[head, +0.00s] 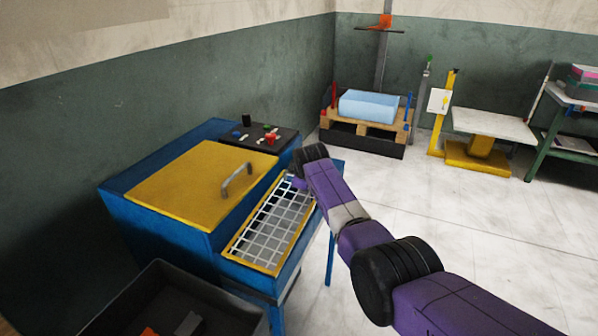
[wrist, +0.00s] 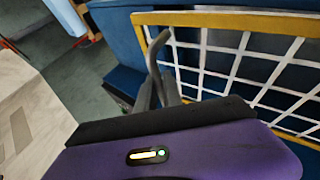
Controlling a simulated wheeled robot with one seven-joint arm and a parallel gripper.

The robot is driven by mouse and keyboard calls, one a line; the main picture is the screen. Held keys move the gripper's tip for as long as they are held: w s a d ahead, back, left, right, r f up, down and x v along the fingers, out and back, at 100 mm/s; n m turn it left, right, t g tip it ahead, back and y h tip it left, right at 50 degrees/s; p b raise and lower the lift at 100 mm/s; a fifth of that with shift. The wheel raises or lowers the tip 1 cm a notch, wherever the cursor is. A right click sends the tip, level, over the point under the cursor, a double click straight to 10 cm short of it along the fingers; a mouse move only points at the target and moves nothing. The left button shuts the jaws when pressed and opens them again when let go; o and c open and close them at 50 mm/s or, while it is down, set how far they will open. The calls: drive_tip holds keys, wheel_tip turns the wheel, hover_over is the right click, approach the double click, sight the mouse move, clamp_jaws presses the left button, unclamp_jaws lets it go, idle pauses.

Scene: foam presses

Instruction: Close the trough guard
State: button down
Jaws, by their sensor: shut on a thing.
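The trough guard (head: 270,226), a white mesh in a yellow frame, lies along the front of a blue machine (head: 170,235). I cannot tell whether it is fully down. In the wrist view the guard's mesh (wrist: 235,65) fills the right side. A grey bent handle (wrist: 152,50) stands at the guard's left end there. My gripper (wrist: 160,88) is shut on this handle. In the head view my purple arm reaches the guard's far end and hides the handle and most of the gripper.
A yellow lid (head: 185,185) with a grey handle covers the machine top beside the guard. A black control panel (head: 258,140) sits behind it. A dark bin (head: 165,305) stands at the front left. A pallet (head: 360,122) bears a light-blue block (head: 368,106).

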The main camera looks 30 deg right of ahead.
drive_tip(key=f+b, duration=0.1)
drive_tip(key=f, duration=0.1)
drive_tip(key=f+b, duration=0.1)
drive_tip(key=shift+w+d+f, duration=0.2)
drive_tip(key=shift+f, duration=0.35)
drive_tip(key=c, duration=1.5)
unclamp_jaws()
drive_tip(key=shift+f, duration=0.1)
drive_tip(key=shift+s+f, duration=0.1)
drive_tip(key=shift+f, duration=0.1)
drive_tip(key=shift+s+a, duration=0.1)
drive_tip(key=shift+s, duration=0.05)
drive_tip(key=shift+w+r+p+v, duration=0.1)
drive_tip(key=shift+p+v, duration=0.15)
drive_tip(key=shift+v, duration=1.1)
drive_tip(key=shift+w+r+p+v, duration=0.15)
drive_tip(key=shift+p+v, duration=0.15)
drive_tip(key=shift+v, duration=1)
drive_tip(key=shift+w+r+p+v, duration=0.1)
drive_tip(key=shift+p+v, duration=0.15)
drive_tip(key=shift+v, duration=1.1)
